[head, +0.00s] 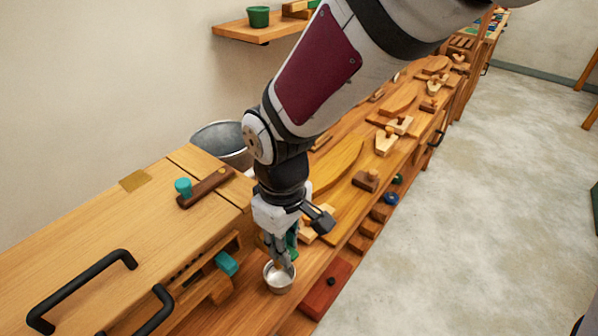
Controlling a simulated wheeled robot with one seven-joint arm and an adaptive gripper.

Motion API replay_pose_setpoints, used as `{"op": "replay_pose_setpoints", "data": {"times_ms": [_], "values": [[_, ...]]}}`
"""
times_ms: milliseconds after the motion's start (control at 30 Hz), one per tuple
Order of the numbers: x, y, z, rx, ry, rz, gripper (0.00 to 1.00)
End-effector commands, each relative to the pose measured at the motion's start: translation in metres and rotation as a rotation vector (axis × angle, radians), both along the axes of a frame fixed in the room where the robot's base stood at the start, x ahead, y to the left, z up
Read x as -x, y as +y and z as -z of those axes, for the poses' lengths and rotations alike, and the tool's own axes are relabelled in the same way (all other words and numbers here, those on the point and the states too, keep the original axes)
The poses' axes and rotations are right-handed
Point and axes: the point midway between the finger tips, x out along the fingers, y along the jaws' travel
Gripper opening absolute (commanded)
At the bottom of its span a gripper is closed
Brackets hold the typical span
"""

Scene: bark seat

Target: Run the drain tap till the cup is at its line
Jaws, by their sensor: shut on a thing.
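A small metal cup (279,285) stands upright on the wooden bench, with its open mouth facing up. My gripper (279,260) points down just above the cup, its fingers close together. A green piece (291,239) shows between the fingers, and a small brass-coloured bit shows just above the cup's mouth. These look like parts of the drain tap, mostly hidden by my gripper, which appears shut on it. I cannot make out a line in the cup, its water level or any stream.
A wooden cabinet (100,222) with black handles stands left of the cup, a teal block (226,263) at its side. A grey metal basin (222,142) is behind. A red-brown block (327,289) lies right of the cup. Wooden pieces crowd the bench beyond; the floor at right is clear.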

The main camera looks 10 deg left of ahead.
Motion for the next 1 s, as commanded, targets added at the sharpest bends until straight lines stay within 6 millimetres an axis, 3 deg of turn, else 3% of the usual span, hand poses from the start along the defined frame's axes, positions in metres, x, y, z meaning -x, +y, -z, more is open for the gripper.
{"op": "replay_pose_setpoints", "data": {"times_ms": [733,1000], "values": [[-0.032,-0.001,-0.001,-0.005,-0.006,-0.694,0.0],[-0.037,-0.002,-0.001,-0.004,-0.007,-0.805,0.0]]}}
